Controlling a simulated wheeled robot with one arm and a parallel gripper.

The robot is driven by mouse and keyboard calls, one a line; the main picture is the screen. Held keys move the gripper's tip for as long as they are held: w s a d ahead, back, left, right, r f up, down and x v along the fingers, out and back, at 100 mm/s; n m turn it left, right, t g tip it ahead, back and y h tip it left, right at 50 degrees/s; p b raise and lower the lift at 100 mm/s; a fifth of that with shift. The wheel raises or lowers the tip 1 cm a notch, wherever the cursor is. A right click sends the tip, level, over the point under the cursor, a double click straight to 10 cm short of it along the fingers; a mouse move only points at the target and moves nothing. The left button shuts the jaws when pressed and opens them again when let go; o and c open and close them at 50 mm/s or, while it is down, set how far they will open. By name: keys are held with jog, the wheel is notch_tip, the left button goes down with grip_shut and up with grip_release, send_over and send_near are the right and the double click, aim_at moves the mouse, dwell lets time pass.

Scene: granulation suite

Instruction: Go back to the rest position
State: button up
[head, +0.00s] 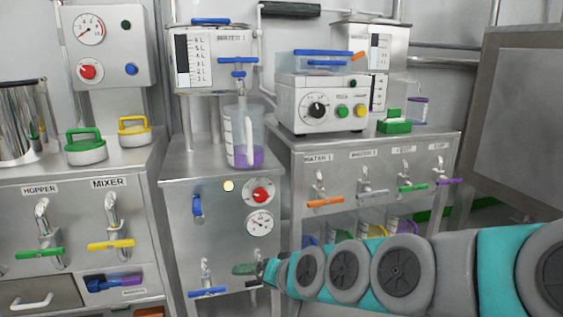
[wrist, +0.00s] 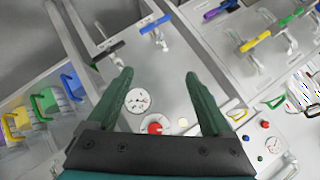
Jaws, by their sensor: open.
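My gripper (head: 247,268) is at the lower front of the middle steel cabinet (head: 180,250) in the head view, with my arm reaching in from the right. In the wrist view my gripper (wrist: 158,90) shows two dark green fingers spread apart, with nothing between them but the cabinet face behind. A gauge (wrist: 138,100) and a red knob (wrist: 155,127) on that face show near the fingers. Whether the fingers touch the cabinet I cannot tell.
A clear jug (head: 238,140) with purple liquid stands on the middle cabinet under a blue-handled tap. A blue-handled tap (head: 207,291) is left of my gripper. The right cabinet (head: 300,170) has several coloured taps. A grey panel (head: 520,120) stands at far right.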

jog(key=s+d+f+g+h+p, duration=0.1)
jog(key=s+d+g, duration=0.4)
jog(key=s+d, duration=0.5)
jog(key=s+d+f+n+g+h+p, duration=0.1)
jog(key=s+d+g+h+p, duration=0.3)
jog(key=s+d, duration=0.6)
jog(key=s+h, duration=0.2)
jog(key=s, duration=0.5)
jog(key=shift+s+f+g, duration=0.15)
jog(key=shift+s+g, duration=0.1)
jog(key=shift+g, duration=0.15)
